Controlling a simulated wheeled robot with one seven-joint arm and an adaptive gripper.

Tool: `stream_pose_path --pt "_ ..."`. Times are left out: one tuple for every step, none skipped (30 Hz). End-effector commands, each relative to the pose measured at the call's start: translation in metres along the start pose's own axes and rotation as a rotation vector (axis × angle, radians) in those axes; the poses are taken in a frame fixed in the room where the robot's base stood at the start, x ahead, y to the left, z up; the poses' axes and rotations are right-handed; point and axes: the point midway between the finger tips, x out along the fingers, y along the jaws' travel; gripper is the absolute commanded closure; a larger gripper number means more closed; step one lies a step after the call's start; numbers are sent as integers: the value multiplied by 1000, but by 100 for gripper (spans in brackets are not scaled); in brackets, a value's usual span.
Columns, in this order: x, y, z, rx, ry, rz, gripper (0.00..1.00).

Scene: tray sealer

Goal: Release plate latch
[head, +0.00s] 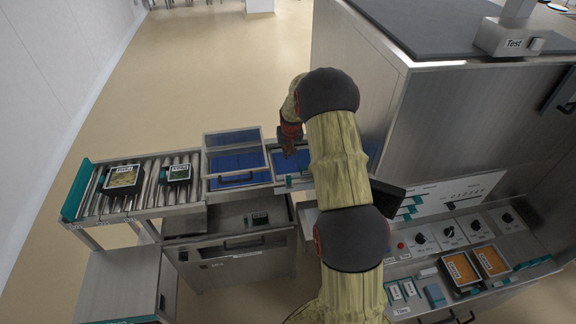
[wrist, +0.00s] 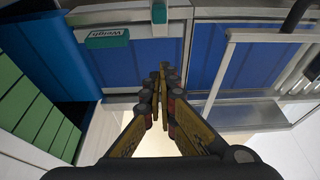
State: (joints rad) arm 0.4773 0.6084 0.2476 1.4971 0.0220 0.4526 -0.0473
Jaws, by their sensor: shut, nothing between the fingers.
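My gripper (wrist: 163,70) points forward in the wrist view with its fingers together and nothing between them. In the head view the gripper (head: 288,146) hangs over the blue-surfaced section beside the sealer's cabinet. The fingertips appear apart from both. No part is clearly marked as the plate latch, and my arm covers part of that area in the head view.
A clear-sided guard with a handle (head: 236,160) stands left of my gripper. Beyond it a roller conveyor (head: 148,175) carries two labelled trays. The tall steel cabinet (head: 470,120) and a control panel (head: 450,235) with knobs are to the right. Floor is open behind.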

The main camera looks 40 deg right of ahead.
Motion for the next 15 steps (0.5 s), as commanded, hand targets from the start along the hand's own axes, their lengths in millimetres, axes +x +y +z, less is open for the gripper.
stream_pose_path --pt "2 2 -1 2 0 1 100" --pt "2 2 -1 2 0 1 100" --pt "3 2 -1 3 0 1 100" --pt "3 2 -1 3 0 1 100" --pt "3 2 -1 2 0 1 100" --pt "3 2 -1 2 0 1 100" --pt "3 2 -1 2 0 1 100" --pt "3 2 -1 2 0 1 100" --pt "3 2 -1 2 0 1 100" --pt "3 2 -1 2 0 1 100" --pt "3 2 -1 2 0 1 100" --pt "4 2 0 2 0 1 100" --pt "5 2 0 2 0 1 100" --pt "7 2 0 2 -1 1 100" --pt "10 2 0 2 -1 1 100"
